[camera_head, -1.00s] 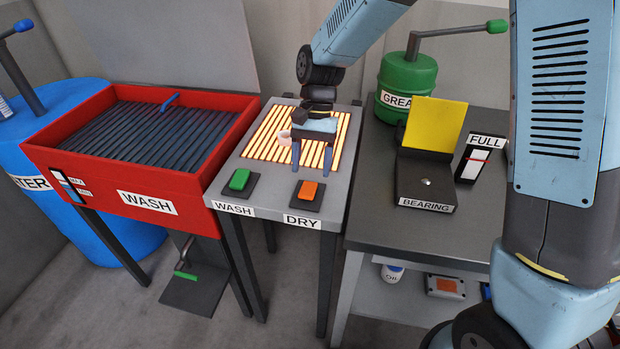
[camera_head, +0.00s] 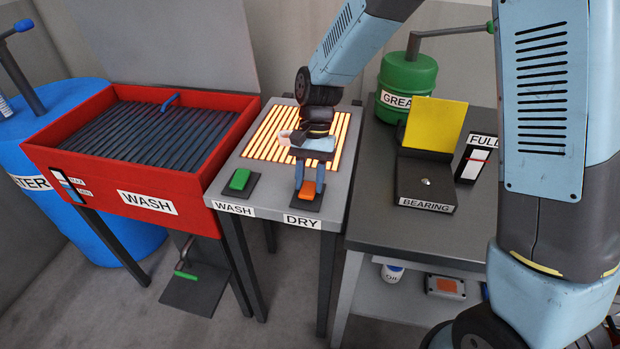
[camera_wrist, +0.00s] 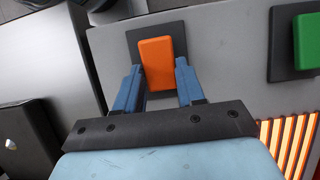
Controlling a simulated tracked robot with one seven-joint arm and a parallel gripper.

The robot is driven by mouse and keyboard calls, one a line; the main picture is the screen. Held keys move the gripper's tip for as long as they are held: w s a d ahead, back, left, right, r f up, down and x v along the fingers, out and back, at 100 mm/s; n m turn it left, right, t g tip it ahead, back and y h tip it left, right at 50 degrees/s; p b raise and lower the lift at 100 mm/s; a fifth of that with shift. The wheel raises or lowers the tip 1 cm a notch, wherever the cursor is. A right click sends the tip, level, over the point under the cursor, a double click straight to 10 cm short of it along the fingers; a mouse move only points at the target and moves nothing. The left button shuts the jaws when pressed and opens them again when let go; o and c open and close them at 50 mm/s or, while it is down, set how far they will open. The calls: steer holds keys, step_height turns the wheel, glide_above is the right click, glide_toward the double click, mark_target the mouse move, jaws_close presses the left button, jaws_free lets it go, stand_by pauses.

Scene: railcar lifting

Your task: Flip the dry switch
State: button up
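The dry switch is an orange rocker (camera_head: 307,191) on a dark plate, above the DRY label (camera_head: 302,221) at the front of the grey table. It also shows in the wrist view (camera_wrist: 156,64). My gripper (camera_head: 309,188) is right over the switch, pointing down, with its two blue fingers apart. In the wrist view the fingers (camera_wrist: 156,80) stand on either side of the lower part of the orange rocker, with nothing held between them. I cannot tell whether they touch it.
A green wash switch (camera_head: 239,180) sits to the left on the same table. The glowing heater grille (camera_head: 262,143) lies behind. The red wash basin (camera_head: 128,177) stands at left. The bearing box (camera_head: 425,188) and green grease drum (camera_head: 405,84) stand on the table to the right.

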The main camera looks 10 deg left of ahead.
steer(key=c, duration=0.5)
steer(key=shift+s+r+t, duration=0.15)
steer(key=shift+s+t, duration=0.2)
steer(key=shift+t, duration=0.85)
steer(key=shift+s+t, duration=0.15)
steer(key=shift+t, duration=0.55)
steer(key=o, duration=1.1)
steer(key=shift+c, duration=0.2)
steer(key=shift+r, duration=0.1)
